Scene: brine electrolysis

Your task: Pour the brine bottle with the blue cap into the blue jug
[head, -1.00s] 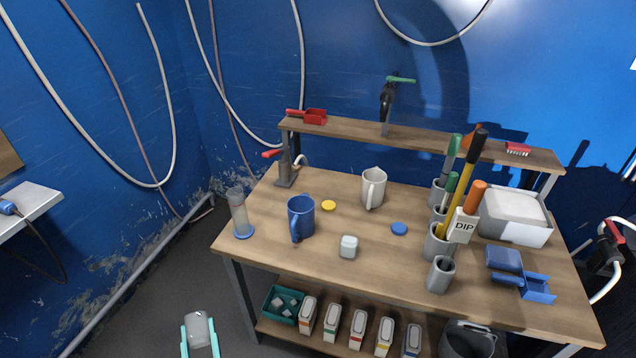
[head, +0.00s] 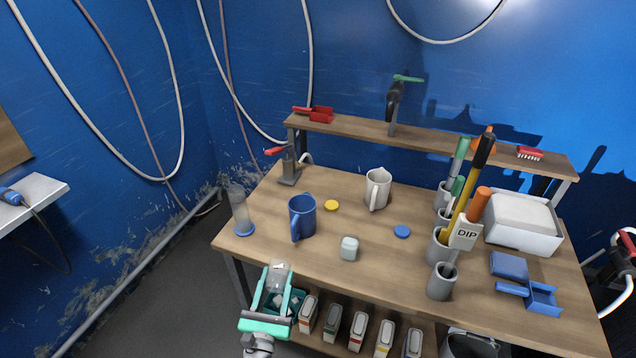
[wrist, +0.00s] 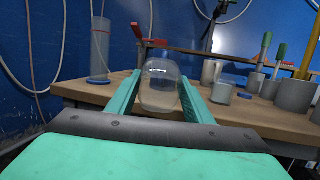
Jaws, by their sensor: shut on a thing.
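My gripper (head: 278,272) is shut on a clear bottle (head: 279,268), in front of the table's front edge. In the wrist view the bottle (wrist: 160,88) sits between the two teal fingers, with pale liquid in its lower part. I see no cap on it. A blue cap (head: 402,231) lies flat on the table, and a yellow cap (head: 331,205) lies farther back. The blue jug (head: 302,218) stands upright near the table's left front, beyond my gripper, its handle toward me. I cannot make out the jug in the wrist view.
A clear cylinder on a blue base (head: 241,212) stands left of the jug. A small pale jar (head: 349,248) is to its right, and a white jug (head: 378,190) behind. Grey holders with tools (head: 441,280) stand at right. Boxes (head: 332,324) fill the lower shelf (head: 300,342).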

